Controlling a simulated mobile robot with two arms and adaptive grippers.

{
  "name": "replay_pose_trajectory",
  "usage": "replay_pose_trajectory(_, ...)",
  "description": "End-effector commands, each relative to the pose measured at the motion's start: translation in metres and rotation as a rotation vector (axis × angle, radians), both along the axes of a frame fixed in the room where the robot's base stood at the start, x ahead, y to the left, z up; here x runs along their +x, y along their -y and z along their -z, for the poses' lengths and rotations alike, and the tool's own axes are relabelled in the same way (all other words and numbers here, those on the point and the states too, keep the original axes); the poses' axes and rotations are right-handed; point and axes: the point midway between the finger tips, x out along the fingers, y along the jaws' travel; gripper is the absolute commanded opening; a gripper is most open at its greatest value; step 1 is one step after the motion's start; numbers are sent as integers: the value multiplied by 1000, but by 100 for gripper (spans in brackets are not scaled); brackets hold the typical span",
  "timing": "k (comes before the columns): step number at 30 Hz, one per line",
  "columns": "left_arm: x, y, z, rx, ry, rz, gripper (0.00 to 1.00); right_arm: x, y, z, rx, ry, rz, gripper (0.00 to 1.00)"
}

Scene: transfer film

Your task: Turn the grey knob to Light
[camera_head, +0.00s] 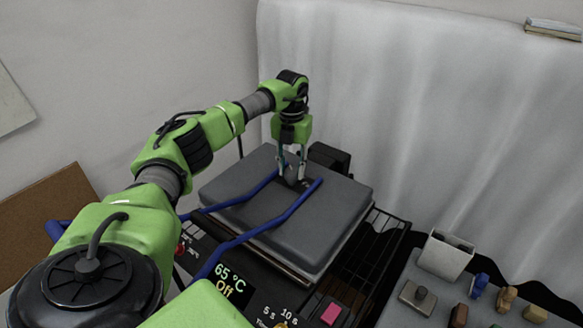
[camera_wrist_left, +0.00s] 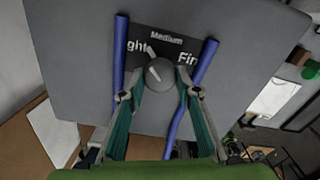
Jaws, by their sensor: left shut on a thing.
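The grey knob (camera_wrist_left: 160,73) is round and sits on a dark label plate (camera_wrist_left: 172,42) on top of the grey press lid (camera_head: 340,215). Its white pointer mark tilts up and left, between the cut-off label "ght" and "Medium"; "Fir" is at the right. My left gripper (camera_head: 292,178) reaches down onto the lid between two blue bars (camera_head: 262,233). In the left wrist view its fingertips (camera_wrist_left: 162,84) are on both sides of the knob, shut on it. In the head view the gripper largely hides the knob. My right gripper is not in view.
A control panel showing "65 °C Off" (camera_head: 229,283) is at the press's front. A dark wire rack (camera_head: 385,245) stands at its right. Beyond it, a grey surface (camera_head: 395,312) holds a white container (camera_head: 445,255) and small stamps. A white curtain (camera_head: 400,110) hangs behind.

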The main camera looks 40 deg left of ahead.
Motion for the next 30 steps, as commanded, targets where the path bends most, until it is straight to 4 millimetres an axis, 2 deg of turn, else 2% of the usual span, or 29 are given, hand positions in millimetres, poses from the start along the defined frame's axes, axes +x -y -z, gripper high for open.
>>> replay_pose_trajectory(9,3,-1,-3,1,10,-89,9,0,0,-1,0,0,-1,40)
replay_pose_trajectory(23,2,-1,-3,2,10,-100,9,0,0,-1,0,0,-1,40)
replay_pose_trajectory(24,2,-1,-3,2,10,-100,40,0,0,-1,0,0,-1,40)
replay_pose_trajectory(25,2,-1,-3,2,9,-100,47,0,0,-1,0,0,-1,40)
replay_pose_trajectory(30,1,-1,-2,2,6,-98,47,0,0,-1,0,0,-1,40)
